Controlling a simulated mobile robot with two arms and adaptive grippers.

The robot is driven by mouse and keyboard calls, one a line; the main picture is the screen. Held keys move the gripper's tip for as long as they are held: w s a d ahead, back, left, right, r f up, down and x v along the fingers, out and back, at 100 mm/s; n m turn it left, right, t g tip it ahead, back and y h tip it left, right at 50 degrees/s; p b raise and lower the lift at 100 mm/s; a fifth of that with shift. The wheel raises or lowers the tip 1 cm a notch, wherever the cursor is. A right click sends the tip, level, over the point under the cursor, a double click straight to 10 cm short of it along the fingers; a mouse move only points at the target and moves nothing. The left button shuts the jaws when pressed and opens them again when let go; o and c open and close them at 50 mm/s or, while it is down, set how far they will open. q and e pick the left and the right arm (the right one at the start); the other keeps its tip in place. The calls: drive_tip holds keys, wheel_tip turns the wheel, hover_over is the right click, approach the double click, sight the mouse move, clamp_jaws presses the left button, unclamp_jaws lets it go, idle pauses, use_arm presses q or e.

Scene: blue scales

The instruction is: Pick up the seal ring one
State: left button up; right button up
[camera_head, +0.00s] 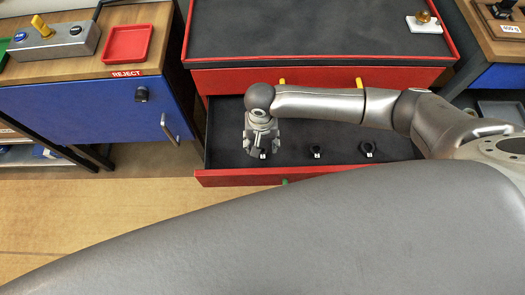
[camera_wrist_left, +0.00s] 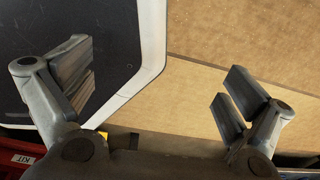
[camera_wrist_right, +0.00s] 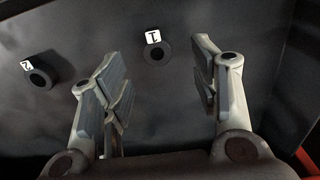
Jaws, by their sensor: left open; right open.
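Seal ring one (camera_wrist_right: 157,54) is a small black ring with a white tag marked 1, lying on the dark drawer floor. In the right wrist view it is just past the fingertips, roughly centred between them. My right gripper (camera_wrist_right: 162,80) is open and empty, pointing down over the ring. In the head view the right gripper (camera_head: 262,142) is at the left part of the open drawer and mostly hides that ring; its white tag shows. My left gripper (camera_wrist_left: 160,85) is open and empty, away from the drawer; it does not show in the head view.
A ring tagged 2 (camera_wrist_right: 41,79) lies beside ring one; it also shows in the head view (camera_head: 316,151). Another ring (camera_head: 367,150) lies further right. The red drawer front (camera_head: 240,177) and its side walls bound the space. A red reject tray (camera_head: 128,43) stands left.

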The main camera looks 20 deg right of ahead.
sight(263, 150)
drive_tip(key=f, duration=0.4)
drive_tip(key=shift+s+d, duration=0.15)
drive_tip(key=shift+s, duration=0.1)
drive_tip(key=shift+f, duration=0.25)
drive_tip(key=c, duration=0.5)
use_arm(q)
drive_tip(key=shift+w+f, duration=0.15)
drive_tip(key=shift+w, duration=0.7)
use_arm(e)
drive_tip(key=c, duration=0.3)
